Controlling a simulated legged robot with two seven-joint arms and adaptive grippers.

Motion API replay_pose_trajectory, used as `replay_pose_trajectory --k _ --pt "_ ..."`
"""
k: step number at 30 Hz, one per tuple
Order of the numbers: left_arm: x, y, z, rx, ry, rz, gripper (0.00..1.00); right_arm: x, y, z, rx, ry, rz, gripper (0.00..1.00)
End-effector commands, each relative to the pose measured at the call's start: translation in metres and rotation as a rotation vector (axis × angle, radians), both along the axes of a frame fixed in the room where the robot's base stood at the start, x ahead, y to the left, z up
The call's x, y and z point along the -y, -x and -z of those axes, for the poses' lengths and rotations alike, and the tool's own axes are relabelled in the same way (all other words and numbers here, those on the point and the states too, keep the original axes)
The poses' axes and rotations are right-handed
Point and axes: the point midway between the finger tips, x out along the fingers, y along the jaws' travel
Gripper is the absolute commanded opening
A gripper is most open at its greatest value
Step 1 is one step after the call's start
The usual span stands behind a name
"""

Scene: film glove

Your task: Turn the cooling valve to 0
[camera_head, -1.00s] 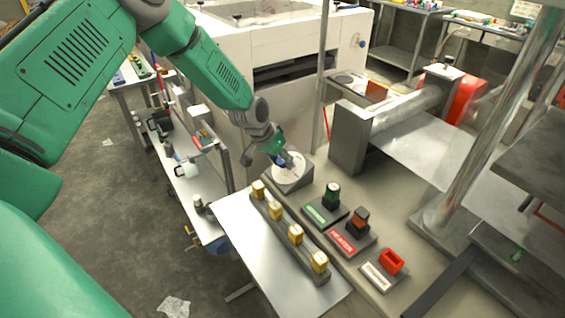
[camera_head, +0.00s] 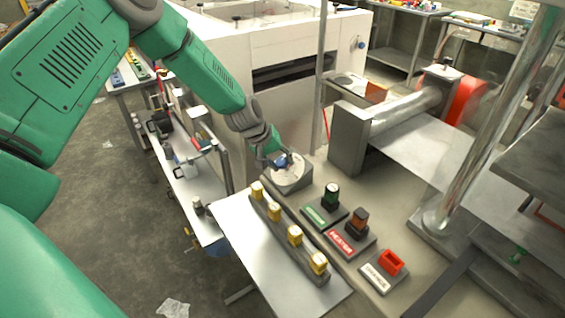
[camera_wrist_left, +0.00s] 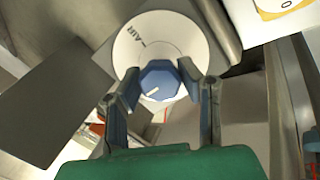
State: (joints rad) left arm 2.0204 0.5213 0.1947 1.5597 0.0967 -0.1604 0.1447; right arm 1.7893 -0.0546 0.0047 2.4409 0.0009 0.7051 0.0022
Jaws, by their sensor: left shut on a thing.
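A blue faceted knob (camera_wrist_left: 158,78) with a white pointer line sits on a round white dial (camera_wrist_left: 182,36) marked "AIR" in the left wrist view. No 0 mark can be read there. In the head view the white dial (camera_head: 293,179) sits on a grey block at the console's far left corner, and the blue knob (camera_head: 282,161) is partly hidden. My left gripper (camera_wrist_left: 157,85) is shut on the knob, with one finger on each side of it. It also shows over the dial in the head view (camera_head: 278,162). My right gripper is not in view.
A row of yellow-topped knobs (camera_head: 275,212) stands in front of the dial. A metal post (camera_head: 321,90) rises behind the dial.

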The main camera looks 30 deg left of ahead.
Motion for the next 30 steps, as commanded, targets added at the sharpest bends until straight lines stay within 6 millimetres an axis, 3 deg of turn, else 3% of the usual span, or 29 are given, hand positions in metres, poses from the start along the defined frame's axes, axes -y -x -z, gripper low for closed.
replay_pose_trajectory --k 1,17,18,19,20,30 --pt "-0.0043 -0.0073 -0.0069 0.019 -0.001 -0.017 0.03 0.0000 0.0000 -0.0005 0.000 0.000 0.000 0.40" --pt "-0.0049 -0.0070 -0.0067 0.014 0.010 -0.038 0.03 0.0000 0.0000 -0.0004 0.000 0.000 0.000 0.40" --pt "-0.0049 -0.0070 -0.0067 0.014 0.010 -0.038 0.39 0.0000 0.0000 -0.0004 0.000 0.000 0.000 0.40" --pt "-0.0050 -0.0070 -0.0066 0.015 0.009 -0.039 0.49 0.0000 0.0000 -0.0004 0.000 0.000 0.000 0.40" --pt "-0.0048 -0.0067 -0.0061 0.014 0.009 -0.038 0.53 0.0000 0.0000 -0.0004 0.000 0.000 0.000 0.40" --pt "-0.0027 -0.0035 -0.0044 0.002 0.011 -0.033 0.53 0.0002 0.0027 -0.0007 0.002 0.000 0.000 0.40"
